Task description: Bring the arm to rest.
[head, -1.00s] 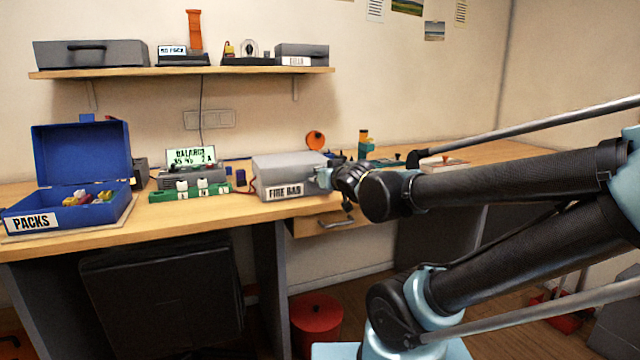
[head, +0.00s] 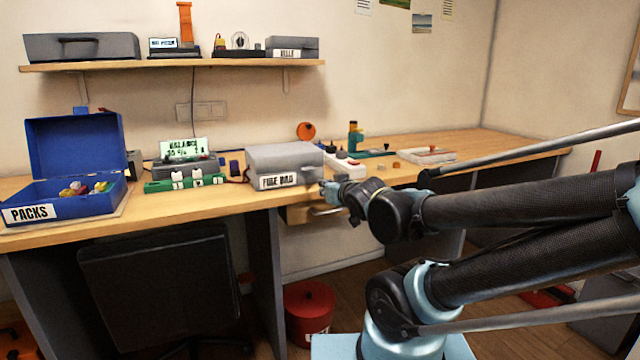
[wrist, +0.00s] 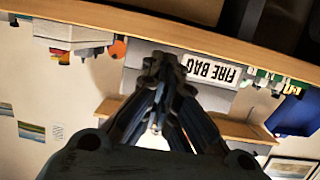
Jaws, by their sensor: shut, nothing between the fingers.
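My gripper (head: 328,189) is shut and empty. It is in front of the desk's front edge, just right of the grey box labelled FIRE BAG (head: 284,165), with a visible gap beside it hard to judge. In the wrist view my gripper (wrist: 165,65) points toward the desk edge, with the upside-down FIRE BAG label (wrist: 212,71) behind its fingertips. My arm reaches in from the right side of the head view, its links bent.
A blue PACKS case (head: 80,148) stands open at the left of the desk. A green charging board (head: 186,183) sits beside a lit display (head: 183,147). A drawer (head: 310,213) is under the desk. A red bin (head: 309,306) stands on the floor.

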